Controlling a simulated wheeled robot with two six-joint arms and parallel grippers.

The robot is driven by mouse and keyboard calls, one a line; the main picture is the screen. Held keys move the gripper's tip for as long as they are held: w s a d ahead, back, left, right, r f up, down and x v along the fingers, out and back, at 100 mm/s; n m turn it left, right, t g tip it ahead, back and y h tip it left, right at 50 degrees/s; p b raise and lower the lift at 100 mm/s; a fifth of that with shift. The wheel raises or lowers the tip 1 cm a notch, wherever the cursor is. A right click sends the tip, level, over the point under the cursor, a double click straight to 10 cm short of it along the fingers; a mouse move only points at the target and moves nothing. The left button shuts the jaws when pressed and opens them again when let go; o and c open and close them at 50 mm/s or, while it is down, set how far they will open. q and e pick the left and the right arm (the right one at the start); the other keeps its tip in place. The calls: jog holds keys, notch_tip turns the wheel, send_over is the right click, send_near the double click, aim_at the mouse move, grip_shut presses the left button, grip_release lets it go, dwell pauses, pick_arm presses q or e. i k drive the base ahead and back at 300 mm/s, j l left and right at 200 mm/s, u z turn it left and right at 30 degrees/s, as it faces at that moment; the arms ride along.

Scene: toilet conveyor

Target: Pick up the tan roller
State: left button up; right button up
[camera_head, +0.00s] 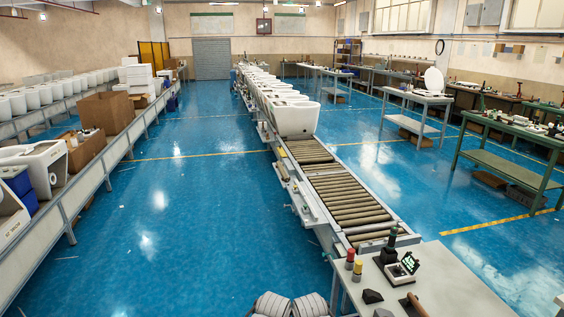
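A tan, rod-like piece (416,304) lies near the front of the grey table at the bottom right, partly cut off by the picture's lower edge. It may be the tan roller, but its full shape is hidden. The conveyor bed (340,192) also has a row of tan-brown rollers set between its rails. Neither of my grippers can be made out in the view. Two grey ribbed shapes show at the bottom centre, and I cannot tell whether they belong to my body.
White toilets (292,116) stand farther up the conveyor. A cardboard box (106,111) sits at the left. Blue floor is clear left of the conveyor.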

aim_at(282, 170)
jog(key=i+u, duration=0.2)
jog(key=i, duration=2.35)
jog(key=i+z, duration=0.15)
jog(key=i, duration=0.55)
jog(key=i+j, duration=0.15)
jog(key=i, duration=0.6)
jog(key=i+j+z, duration=0.1)
jog(key=z, duration=0.55)
jog(key=i+j+z, duration=0.2)
jog(key=j, duration=0.15)
jog(key=i+j+z, duration=0.15)
jog(key=j, duration=0.2)
jog(key=i+j+z, duration=0.2)
jog(key=j, duration=0.15)
jog(key=i+j, duration=0.15)
jog(key=j, duration=0.3)
jog(key=i+j, duration=0.15)
jog(key=j, duration=0.25)
jog(key=i+j+z, duration=0.1)
jog(key=j, duration=0.35)
jog(key=i+j, duration=0.2)
jog(key=j, duration=0.2)
jog(key=i+j, duration=0.1)
jog(key=j, duration=0.35)
jog(key=i+j+z, duration=0.1)
jog(key=j, duration=0.35)
jog(key=i+j, duration=0.15)
jog(key=j, duration=0.3)
jog(key=i+j, duration=0.15)
jog(key=j, duration=0.3)
